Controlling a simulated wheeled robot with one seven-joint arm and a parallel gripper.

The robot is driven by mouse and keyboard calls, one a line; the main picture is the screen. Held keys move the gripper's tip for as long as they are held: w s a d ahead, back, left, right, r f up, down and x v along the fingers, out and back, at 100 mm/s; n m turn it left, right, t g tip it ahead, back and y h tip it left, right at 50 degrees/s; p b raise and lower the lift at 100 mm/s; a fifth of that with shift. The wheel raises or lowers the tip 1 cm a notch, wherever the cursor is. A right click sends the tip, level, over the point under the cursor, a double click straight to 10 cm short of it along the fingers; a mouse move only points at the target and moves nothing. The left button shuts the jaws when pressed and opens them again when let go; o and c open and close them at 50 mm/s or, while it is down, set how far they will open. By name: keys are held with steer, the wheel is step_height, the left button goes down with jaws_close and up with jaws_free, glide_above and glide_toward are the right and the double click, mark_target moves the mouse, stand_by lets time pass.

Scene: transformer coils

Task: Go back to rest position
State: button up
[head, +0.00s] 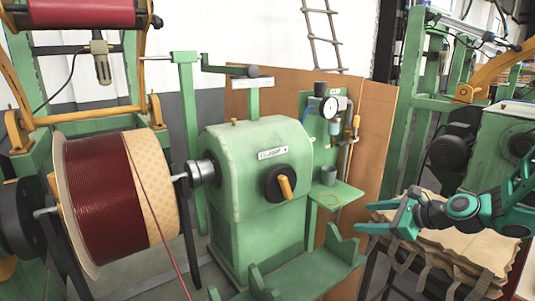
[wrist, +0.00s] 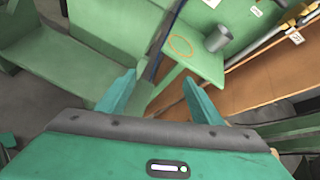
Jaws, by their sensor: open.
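My gripper (head: 378,217) is at the right of the head view, teal, with its two fingers apart and nothing between them. It points left toward the green machine. In the wrist view my gripper (wrist: 160,97) shows its two teal fingertips spread, with empty space between them. The ring (wrist: 181,46) and the cup (wrist: 218,39) also show in the wrist view, apart from the fingers.
A green winding machine (head: 255,190) with an orange-handled knob (head: 285,187) stands in the middle. A large coil (head: 95,200) of dark red wire is at the left. A brown panel (head: 375,130) stands behind the shelf. Stacked brown sheets (head: 480,250) lie below my arm.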

steer(key=s+d+n+g+h, duration=0.2)
steer(key=s+n, duration=0.4)
steer(key=s, duration=0.6)
steer(key=s+d+r+n+g+h, duration=0.1)
steer(key=s+d+n+g, duration=0.3)
steer(key=s, duration=0.9)
steer(key=s+d+n+g+h, duration=0.3)
steer(key=s+n, duration=0.4)
steer(key=s, duration=0.5)
steer(key=shift+s+d+r+n+g+h, duration=0.15)
steer(key=shift+d+r+n+g+h, duration=0.2)
steer(key=shift+d+h, duration=0.4)
steer(key=shift+d, duration=0.1)
steer(key=shift+w+f, duration=0.3)
steer(key=shift+w, duration=0.35)
